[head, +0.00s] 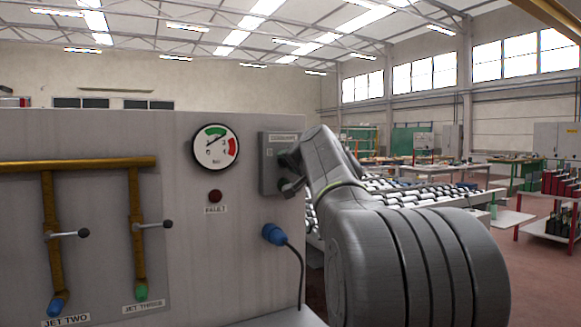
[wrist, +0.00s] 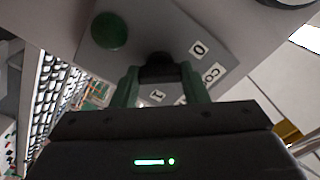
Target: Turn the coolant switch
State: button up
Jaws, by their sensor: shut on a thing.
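The coolant switch box (head: 267,178) is a grey box with a coolant label, at the right edge of the grey machine panel. It also shows in the wrist view (wrist: 96,56), with a round green button and labels marked O and I. The switch's black knob (wrist: 157,60) sits between the green fingers of my gripper (wrist: 160,72), which is shut on it. In the head view my gripper (head: 287,172) is at the box front, partly hidden by my arm. The knob is hidden there, and which mark it points to cannot be told.
A round gauge (head: 215,148), a dark red fault lamp (head: 215,196) and a blue plug (head: 273,234) with a black cable are left of and below the box. Brass pipes (head: 78,165) with levers are at far left. A roller conveyor (head: 430,195) stands behind my arm.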

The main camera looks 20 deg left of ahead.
dwell(0.3)
jog(key=o, duration=1)
jog(key=b+v, duration=0.2)
jog(key=v, duration=1.2)
jog(key=shift+w+a, duration=0.1)
jog(key=p+x, duration=0.2)
jog(key=x, duration=1.1)
jog(key=shift+w+a, duration=0.25)
jog(key=shift+w, duration=0.05)
